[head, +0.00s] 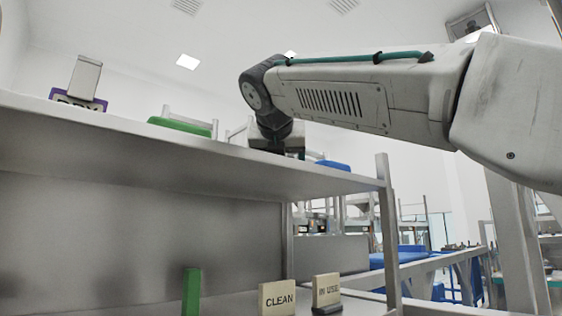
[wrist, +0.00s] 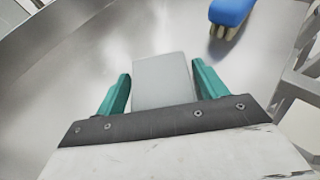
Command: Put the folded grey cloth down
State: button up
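The folded grey cloth (wrist: 163,82) shows in the wrist view as a flat pale grey block between the two teal fingers of my gripper (wrist: 160,88). Both fingers lie close along its sides and look in contact with it. The metal shelf top (wrist: 70,95) is beneath it; I cannot tell if the cloth touches the surface. In the head view my wrist points down over the upper shelf (head: 200,165), and the shelf edge hides the fingertips and the cloth.
A blue brush (wrist: 230,14) lies beyond the cloth, towards the right. On the upper shelf stand a purple sign (head: 99,104) behind a grey block (head: 84,77) and a green item (head: 180,126).

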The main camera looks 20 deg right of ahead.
jog(key=shift+o, duration=0.5)
jog(key=shift+s+a+r, duration=0.15)
jog(key=shift+r, duration=0.05)
jog(key=v, duration=1)
jog(key=shift+s+a+r, duration=0.1)
jog(key=shift+s+a, duration=0.1)
jog(key=shift+s, duration=0.05)
jog(key=shift+s+a+r, duration=0.15)
jog(key=shift+s+r, duration=0.05)
jog(key=shift+s, duration=0.25)
